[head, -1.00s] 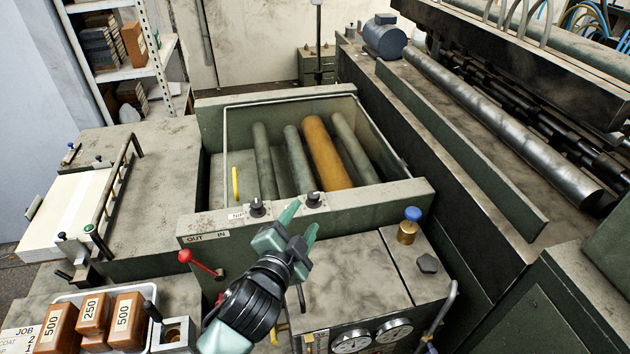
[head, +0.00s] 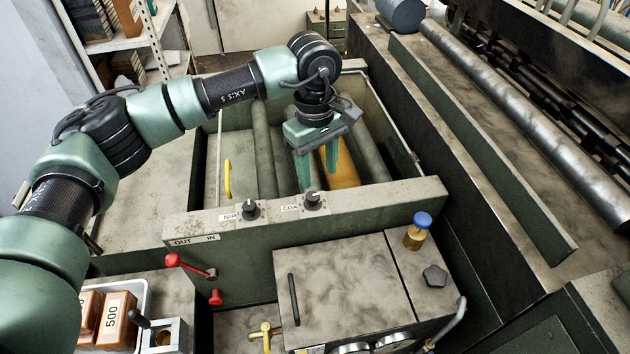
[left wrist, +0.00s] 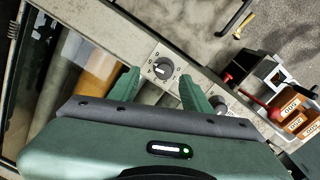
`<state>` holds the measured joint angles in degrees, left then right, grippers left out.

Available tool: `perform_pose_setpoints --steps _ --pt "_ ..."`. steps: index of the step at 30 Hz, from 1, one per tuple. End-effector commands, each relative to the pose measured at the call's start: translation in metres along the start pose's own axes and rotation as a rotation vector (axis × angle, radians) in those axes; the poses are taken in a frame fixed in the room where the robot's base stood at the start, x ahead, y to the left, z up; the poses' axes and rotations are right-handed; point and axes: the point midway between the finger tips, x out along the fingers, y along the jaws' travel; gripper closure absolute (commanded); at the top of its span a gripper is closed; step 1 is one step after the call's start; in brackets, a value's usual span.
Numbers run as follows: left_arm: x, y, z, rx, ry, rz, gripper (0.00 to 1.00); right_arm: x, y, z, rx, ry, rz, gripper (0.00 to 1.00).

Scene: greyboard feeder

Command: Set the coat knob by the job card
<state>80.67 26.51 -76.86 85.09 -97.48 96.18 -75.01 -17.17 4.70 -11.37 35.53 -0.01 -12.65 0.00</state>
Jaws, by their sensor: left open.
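The coat knob (head: 313,199), black with a label beginning "COA" beside it, sits on the front rail of the roller trough. The nip knob (head: 250,208) is to its left. My left gripper (head: 318,182) is open, pointing down just behind the coat knob, over the trough edge. In the left wrist view the coat knob (left wrist: 163,68) and its marked dial appear between the spread fingers, apart from them; the nip knob (left wrist: 221,105) is beside the right finger. The job card is not visible now. My right gripper is not in view.
A red-handled lever (head: 188,264) and a yellow valve handle (head: 265,331) are below the rail. A blue-topped brass fitting (head: 418,230) stands right of the knobs. The grey cover (head: 345,280) before the rail is clear.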

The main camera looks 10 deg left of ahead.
Motion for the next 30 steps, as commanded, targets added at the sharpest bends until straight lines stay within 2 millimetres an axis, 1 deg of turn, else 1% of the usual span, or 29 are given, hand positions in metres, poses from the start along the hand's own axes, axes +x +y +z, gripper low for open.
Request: perform_pose_setpoints --steps 1,2,5,12,15,18,22,28,29,30 --pt "-0.003 -0.004 -0.008 0.001 0.025 -0.016 0.52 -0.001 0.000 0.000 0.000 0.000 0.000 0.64" --pt "-0.003 -0.005 -0.010 0.001 0.034 -0.022 0.52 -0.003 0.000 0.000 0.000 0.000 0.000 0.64" --pt "0.006 -0.007 -0.013 0.002 0.041 -0.033 0.52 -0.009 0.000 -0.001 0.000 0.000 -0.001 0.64" --pt "0.044 -0.008 -0.013 0.001 0.036 -0.031 0.52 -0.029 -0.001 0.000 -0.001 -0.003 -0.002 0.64" --pt "0.058 -0.008 -0.013 0.001 0.036 -0.029 0.52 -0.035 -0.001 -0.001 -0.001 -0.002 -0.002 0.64" --pt "0.067 -0.008 -0.014 0.001 0.037 -0.027 0.52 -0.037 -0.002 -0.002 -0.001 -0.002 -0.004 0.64" --pt "0.073 -0.008 -0.014 0.002 0.038 -0.027 0.52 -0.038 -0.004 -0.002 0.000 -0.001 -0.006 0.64" --pt "0.073 -0.008 -0.014 0.002 0.037 -0.026 0.52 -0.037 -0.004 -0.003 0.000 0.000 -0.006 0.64" --pt "0.073 -0.008 -0.014 0.002 0.037 -0.026 0.60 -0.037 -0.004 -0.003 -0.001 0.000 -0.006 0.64" --pt "0.073 -0.008 -0.014 0.002 0.037 -0.026 0.71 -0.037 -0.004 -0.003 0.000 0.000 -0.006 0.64"
